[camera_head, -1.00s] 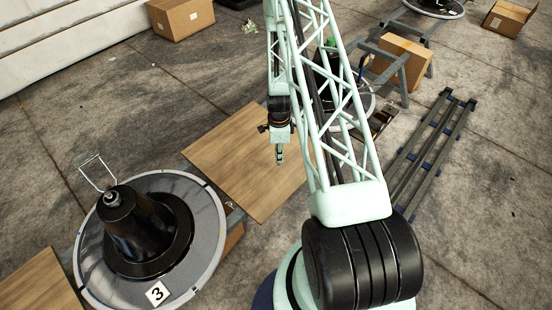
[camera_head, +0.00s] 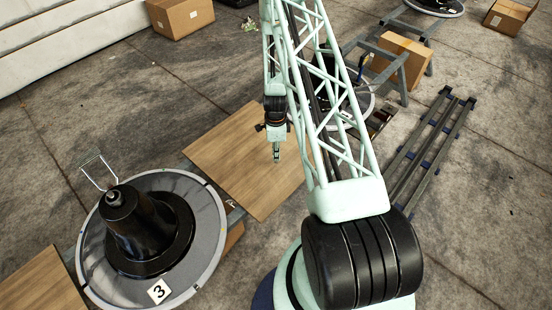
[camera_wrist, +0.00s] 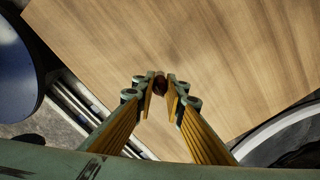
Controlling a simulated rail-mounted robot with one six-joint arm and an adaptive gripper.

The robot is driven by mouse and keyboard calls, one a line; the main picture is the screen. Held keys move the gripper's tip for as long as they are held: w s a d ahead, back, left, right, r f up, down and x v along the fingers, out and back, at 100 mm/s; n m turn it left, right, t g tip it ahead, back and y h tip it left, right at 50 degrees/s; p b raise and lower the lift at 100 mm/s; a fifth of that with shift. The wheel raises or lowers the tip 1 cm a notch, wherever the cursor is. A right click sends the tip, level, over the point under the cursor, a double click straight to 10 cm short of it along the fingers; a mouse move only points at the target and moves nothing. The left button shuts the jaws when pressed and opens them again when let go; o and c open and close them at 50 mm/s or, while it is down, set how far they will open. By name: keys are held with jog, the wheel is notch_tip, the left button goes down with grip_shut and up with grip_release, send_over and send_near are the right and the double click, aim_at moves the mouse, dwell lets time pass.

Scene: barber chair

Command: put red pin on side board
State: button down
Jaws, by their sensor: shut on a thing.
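My gripper (camera_head: 276,157) hangs over the right part of a square wooden board (camera_head: 225,160) in the head view. In the wrist view, the two fingers of my gripper (camera_wrist: 159,88) close around a small dark reddish piece, the red pin (camera_wrist: 159,80), with the wooden board (camera_wrist: 215,60) behind it. The pin is mostly hidden between the fingertips. I cannot tell whether its lower end touches the board. The pin is too small to make out in the head view.
A round grey platform (camera_head: 207,260) with a black hub and a number 3 tag stands at the lower left. Another wooden board (camera_head: 35,290) lies beyond it. Cardboard boxes (camera_head: 180,17) and a metal rail frame (camera_head: 432,150) are on the floor. The board's surface is bare.

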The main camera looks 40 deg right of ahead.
jog(key=shift+f+b, duration=0.35)
jog(key=shift+f, duration=0.9)
jog(key=shift+f, duration=0.15)
jog(key=c, duration=2.6)
grip_release()
jog(key=shift+c, duration=0.2)
jog(key=shift+r, duration=0.2)
notch_tip(320, 180, up, 5)
jog(key=shift+f+p, duration=0.1)
jog(key=shift+p, duration=1.15)
jog(key=shift+r+p, duration=3.1)
jog(key=shift+r, duration=0.45)
